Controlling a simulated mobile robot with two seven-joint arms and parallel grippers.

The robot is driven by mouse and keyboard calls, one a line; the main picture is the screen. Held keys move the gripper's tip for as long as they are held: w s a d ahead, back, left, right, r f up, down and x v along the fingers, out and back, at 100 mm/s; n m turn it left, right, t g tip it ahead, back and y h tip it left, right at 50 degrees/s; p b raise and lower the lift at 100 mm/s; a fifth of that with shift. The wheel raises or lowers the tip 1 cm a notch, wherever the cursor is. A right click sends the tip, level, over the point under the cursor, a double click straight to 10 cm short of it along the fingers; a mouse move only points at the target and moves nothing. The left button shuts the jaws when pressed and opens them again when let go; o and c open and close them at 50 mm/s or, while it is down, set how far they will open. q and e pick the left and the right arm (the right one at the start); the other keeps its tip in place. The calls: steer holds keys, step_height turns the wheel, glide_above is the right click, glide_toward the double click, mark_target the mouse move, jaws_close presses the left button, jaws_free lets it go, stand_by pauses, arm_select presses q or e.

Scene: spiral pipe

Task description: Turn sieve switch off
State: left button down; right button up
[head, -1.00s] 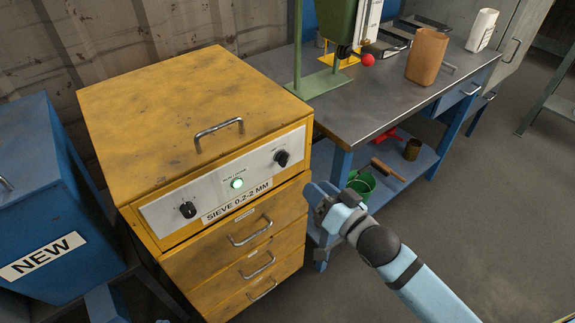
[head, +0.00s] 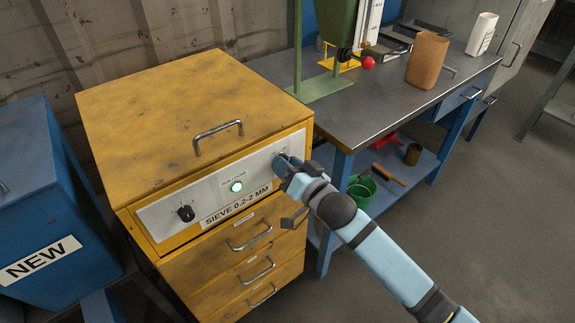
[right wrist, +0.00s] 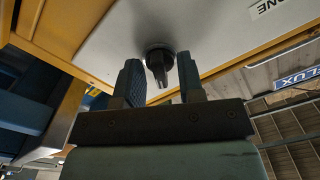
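The yellow sieve cabinet (head: 190,110) has a pale control panel (head: 213,207) with the label "SIEVE 0.2-2 MM". A black knob (head: 186,213) sits at the panel's left, and a lit green indicator (head: 236,186) is in its middle. My right gripper (head: 281,161) is at the panel's right end and hides the right knob there in the head view. In the right wrist view that black right knob (right wrist: 159,62) shows between the two open fingers of my right gripper (right wrist: 160,82), with gaps on both sides. My left gripper is not in view.
A metal-topped workbench (head: 375,105) stands right of the cabinet, with a green stand, a red ball (head: 368,62) and a brown container (head: 427,60). A green bucket (head: 362,188) is below. A blue bin (head: 45,200) marked "NEW" stands at the left. Floor at right is clear.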

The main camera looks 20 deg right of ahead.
steer(key=c, duration=0.4)
arm_select(q)
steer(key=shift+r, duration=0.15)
steer(key=p, duration=0.3)
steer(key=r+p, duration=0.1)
steer(key=p, duration=0.2)
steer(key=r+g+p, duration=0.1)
steer(key=p, duration=0.2)
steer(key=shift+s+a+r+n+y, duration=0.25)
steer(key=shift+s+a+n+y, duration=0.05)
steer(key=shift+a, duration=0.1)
arm_select(e)
steer(key=n, duration=1.1)
steer(key=shift+n, duration=0.4)
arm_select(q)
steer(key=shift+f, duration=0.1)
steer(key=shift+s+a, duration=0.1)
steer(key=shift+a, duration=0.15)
